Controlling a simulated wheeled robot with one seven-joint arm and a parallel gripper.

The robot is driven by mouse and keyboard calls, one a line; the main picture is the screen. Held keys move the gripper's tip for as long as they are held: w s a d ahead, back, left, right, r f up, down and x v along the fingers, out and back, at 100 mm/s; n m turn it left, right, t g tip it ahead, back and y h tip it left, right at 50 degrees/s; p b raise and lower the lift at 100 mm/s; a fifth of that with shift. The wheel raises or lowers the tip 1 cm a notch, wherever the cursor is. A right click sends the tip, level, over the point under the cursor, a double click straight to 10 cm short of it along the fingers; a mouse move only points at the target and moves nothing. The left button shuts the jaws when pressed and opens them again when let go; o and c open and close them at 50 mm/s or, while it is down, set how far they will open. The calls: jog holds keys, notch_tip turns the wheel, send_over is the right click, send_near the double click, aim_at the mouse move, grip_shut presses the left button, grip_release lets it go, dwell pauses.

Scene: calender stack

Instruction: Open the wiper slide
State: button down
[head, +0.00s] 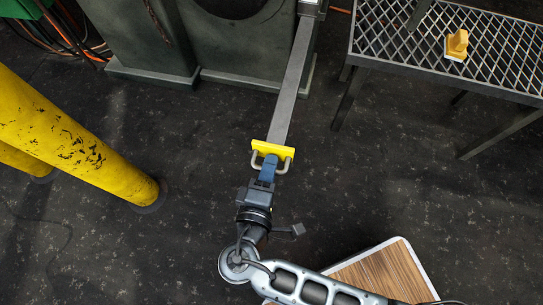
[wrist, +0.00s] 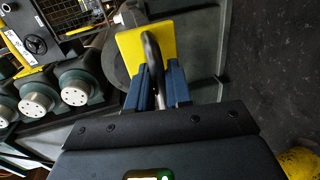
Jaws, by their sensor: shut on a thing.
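The wiper slide is a long flat grey bar (head: 292,85) that sticks out from the green machine housing in the head view. A yellow plate (head: 273,149) with a bent grey handle (head: 284,165) sits at its near end. My gripper (head: 268,168) has its blue fingers around the handle, below the yellow plate. In the wrist view the yellow plate (wrist: 185,52) stands beyond the fingers, and my gripper (wrist: 158,88) is shut on the dark curved handle (wrist: 153,58) between them. The bar is hidden behind the plate in the wrist view.
A grated metal table (head: 470,68) with a small yellow block (head: 457,45) stands at the upper right. Yellow posts (head: 75,145) stand at the left. The machine base (head: 240,79) is at the top. Dark floor is clear around the handle.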

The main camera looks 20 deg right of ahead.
dwell(0.3)
jog(key=c, duration=1.2)
grip_release()
jog(key=shift+p+v, duration=0.45)
jog(key=shift+v, duration=3.45)
